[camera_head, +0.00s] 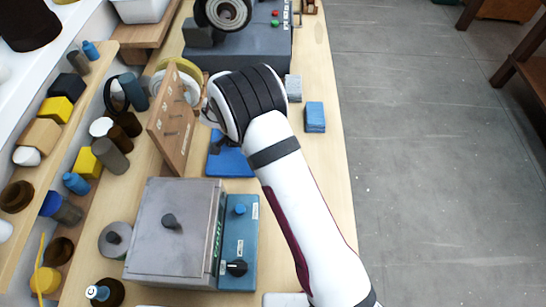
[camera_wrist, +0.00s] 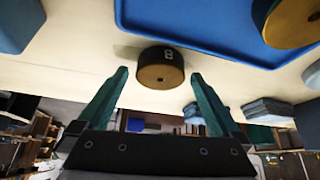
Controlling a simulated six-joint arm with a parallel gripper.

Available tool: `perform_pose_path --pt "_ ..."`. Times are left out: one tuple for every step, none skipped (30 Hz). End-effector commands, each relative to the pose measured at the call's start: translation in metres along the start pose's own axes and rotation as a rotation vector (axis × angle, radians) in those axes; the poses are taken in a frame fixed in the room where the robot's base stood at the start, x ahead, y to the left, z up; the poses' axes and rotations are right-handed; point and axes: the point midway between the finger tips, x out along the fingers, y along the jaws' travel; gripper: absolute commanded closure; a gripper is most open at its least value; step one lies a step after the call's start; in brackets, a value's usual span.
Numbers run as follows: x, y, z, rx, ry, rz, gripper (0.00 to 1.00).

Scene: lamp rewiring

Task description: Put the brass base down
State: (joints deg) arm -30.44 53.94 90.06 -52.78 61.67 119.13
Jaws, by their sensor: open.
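A gap shows between the cylinder and each finger. A second brass-faced round piece (camera_wrist: 291,22) is at the tray's upper right corner. In the head view my arm hides the gripper and the cylinder; part of the blue tray (camera_head: 232,162) shows.
A grey box (camera_head: 165,245) with a blue control panel (camera_head: 240,235) stands at the front. An upright wooden board (camera_head: 172,120) is left of my arm. Blue and grey blocks (camera_head: 315,118) lie to its right. A dark machine (camera_head: 245,50) is behind. Crowded shelves line the left.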

Motion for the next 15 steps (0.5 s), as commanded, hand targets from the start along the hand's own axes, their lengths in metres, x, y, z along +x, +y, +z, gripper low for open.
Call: perform_pose_path --pt "-0.0002 0.0000 0.0000 0.000 0.000 0.000 0.00" --pt "-0.0003 0.0000 0.0000 0.000 0.000 0.000 0.04" --pt "-0.0004 0.0000 0.0000 0.000 0.000 0.000 0.11" --pt "-0.0004 0.0000 0.0000 0.000 0.000 0.000 0.16" --pt "-0.0005 0.0000 0.0000 0.000 0.000 0.000 0.22" --pt "-0.0005 0.0000 0.0000 0.000 0.000 0.000 0.29" --pt "-0.0006 0.0000 0.0000 0.000 0.000 0.000 0.34" --pt "-0.0006 0.0000 0.0000 -0.001 0.000 0.000 0.40" --pt "-0.0006 0.0000 0.0000 -0.001 0.000 0.000 0.47" --pt "-0.0007 0.0000 0.0000 -0.001 0.000 0.000 0.52" --pt "-0.0007 0.0000 0.0000 -0.001 0.000 0.000 0.58" --pt "-0.0007 0.0000 0.0000 -0.001 0.000 0.000 0.65" --pt "-0.0007 0.0000 0.0000 -0.001 0.000 0.000 0.70" --pt "-0.0008 0.0000 0.0000 -0.001 0.000 0.000 0.76" --pt "-0.0008 0.0000 0.0000 -0.001 0.000 0.000 0.83"
